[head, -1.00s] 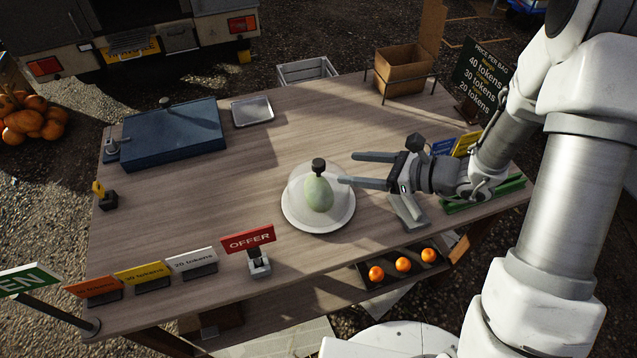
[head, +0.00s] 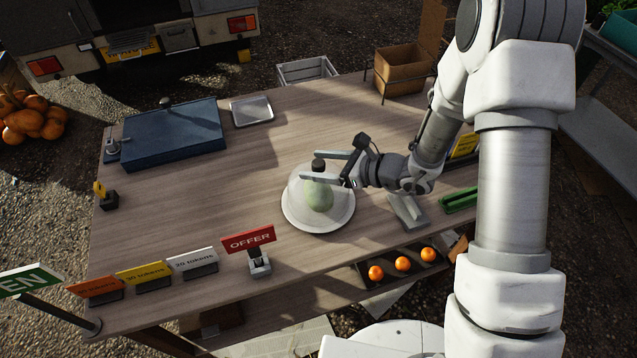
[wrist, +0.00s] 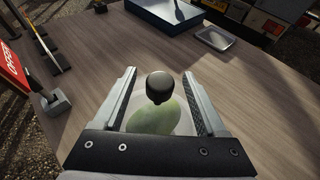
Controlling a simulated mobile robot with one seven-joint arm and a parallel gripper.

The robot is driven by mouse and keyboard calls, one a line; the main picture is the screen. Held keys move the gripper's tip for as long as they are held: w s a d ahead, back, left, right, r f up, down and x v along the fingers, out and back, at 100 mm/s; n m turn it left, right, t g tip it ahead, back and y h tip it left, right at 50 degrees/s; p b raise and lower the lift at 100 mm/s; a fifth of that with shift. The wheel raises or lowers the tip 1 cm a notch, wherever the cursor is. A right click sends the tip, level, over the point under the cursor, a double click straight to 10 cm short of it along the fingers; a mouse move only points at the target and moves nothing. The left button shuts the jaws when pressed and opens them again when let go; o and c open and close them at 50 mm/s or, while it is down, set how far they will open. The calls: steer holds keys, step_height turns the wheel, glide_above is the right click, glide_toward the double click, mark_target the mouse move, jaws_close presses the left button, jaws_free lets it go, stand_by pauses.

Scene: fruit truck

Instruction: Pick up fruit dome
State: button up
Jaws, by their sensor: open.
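The fruit dome (head: 297,190) is a clear cover with a black knob (head: 318,165) on top. It stands on a white plate (head: 315,226) in the middle of the table, over a pale green fruit (head: 319,196). My gripper (head: 314,165) is open at knob height, its fingers reaching in from the right around the knob. In the wrist view the black knob (wrist: 160,87) shows between the two open fingers, with gaps on both sides. The green fruit (wrist: 155,120) shows below it, partly hidden by the gripper body.
A blue case (head: 173,135) and metal tray (head: 251,110) lie at the back. A cardboard box (head: 403,70) is at the back right. Table space left of the plate is clear.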

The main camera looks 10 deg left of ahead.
jaws_close()
steer(key=shift+r, duration=0.1)
stand_by(0.5)
